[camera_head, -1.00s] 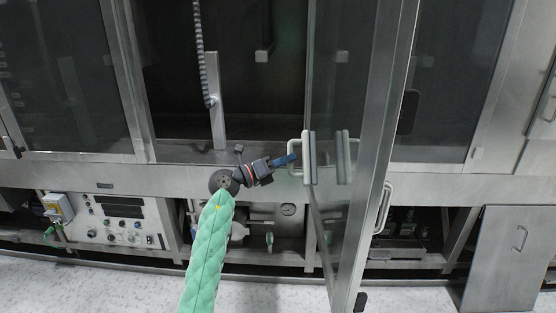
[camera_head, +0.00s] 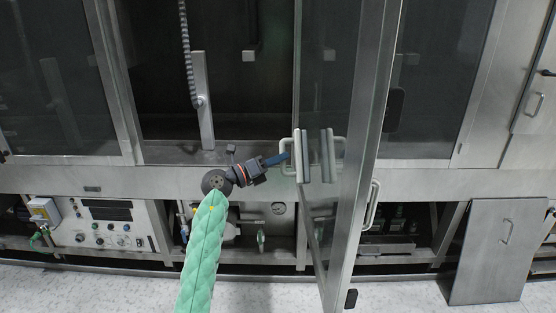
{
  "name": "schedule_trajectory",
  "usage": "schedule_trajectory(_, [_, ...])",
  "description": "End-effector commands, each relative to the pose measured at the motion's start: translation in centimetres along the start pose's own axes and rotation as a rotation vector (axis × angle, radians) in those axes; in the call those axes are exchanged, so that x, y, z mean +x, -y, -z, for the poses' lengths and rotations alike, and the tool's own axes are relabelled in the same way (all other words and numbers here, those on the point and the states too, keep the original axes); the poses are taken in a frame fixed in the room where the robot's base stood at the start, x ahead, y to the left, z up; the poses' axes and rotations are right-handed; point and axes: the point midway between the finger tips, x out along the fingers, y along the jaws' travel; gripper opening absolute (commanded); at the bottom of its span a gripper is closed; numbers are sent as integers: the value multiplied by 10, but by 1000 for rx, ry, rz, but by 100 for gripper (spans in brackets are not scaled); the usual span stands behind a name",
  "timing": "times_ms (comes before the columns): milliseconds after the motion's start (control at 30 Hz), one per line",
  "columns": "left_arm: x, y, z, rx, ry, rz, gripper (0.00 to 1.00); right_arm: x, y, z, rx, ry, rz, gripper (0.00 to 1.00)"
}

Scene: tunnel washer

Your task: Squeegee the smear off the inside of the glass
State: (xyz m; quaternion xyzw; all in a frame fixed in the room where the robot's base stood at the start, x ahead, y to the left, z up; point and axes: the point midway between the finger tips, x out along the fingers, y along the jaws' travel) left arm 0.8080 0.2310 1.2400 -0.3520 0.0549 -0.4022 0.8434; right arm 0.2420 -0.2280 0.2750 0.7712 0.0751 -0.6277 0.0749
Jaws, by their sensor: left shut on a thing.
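The glass door (camera_head: 350,90) stands open, seen nearly edge-on, with its inside face to the left. My left gripper (camera_head: 281,158), at the end of the green-sleeved arm, is shut on the pale looped handle of the squeegee (camera_head: 302,157). The squeegee's grey bar is upright on the inside of the glass, with its reflection just right of it. A small gap seems to remain between bar and glass. I cannot make out the smear. My right gripper is not in view.
The open cabinet bay (camera_head: 220,90) is behind the arm, with a hanging hose (camera_head: 187,50) and an upright metal bar (camera_head: 203,100). A control panel (camera_head: 110,225) is low on the left. A loose metal panel (camera_head: 495,250) leans at the right.

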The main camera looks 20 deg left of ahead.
Motion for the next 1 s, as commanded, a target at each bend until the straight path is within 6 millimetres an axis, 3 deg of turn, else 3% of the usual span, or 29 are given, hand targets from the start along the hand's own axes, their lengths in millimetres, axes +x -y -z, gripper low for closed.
schedule_trajectory(1000, [15,3,6,0,1,0,0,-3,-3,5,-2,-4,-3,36])
